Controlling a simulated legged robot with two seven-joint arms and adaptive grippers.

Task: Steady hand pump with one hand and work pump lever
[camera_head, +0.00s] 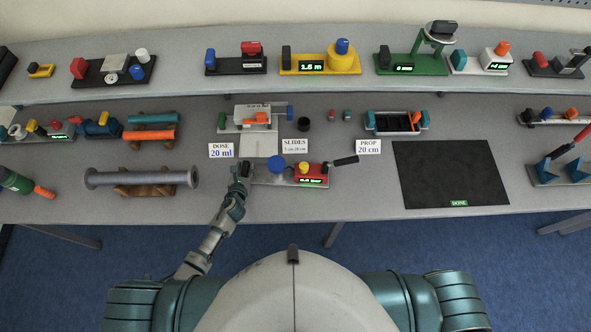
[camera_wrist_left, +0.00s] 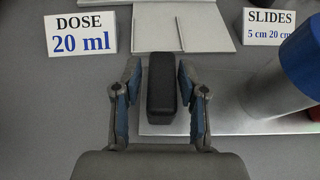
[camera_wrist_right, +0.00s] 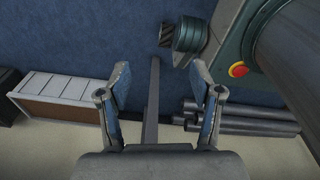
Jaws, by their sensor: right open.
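The hand pump has a grey base plate (camera_head: 262,180), a blue round cap (camera_head: 277,163), a red body with a green display (camera_head: 312,174) and a black lever (camera_head: 345,160) pointing right. A black upright block (camera_wrist_left: 162,85) stands at the plate's left end. My left gripper (camera_head: 240,170) is there; in the left wrist view its open fingers (camera_wrist_left: 160,80) stand either side of the block, with a gap at the left finger. The right finger is very close to it; contact is unclear. My right gripper (camera_wrist_right: 160,90) is open and empty, away from the table; the head view does not show it.
Signs reading DOSE 20 ml (camera_head: 221,150), SLIDES (camera_head: 297,149) and PROP 20 cm (camera_head: 368,147) stand behind the pump. A grey pipe on wooden supports (camera_head: 140,179) lies left, a black mat (camera_head: 450,172) right. The table front between pump and mat is clear.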

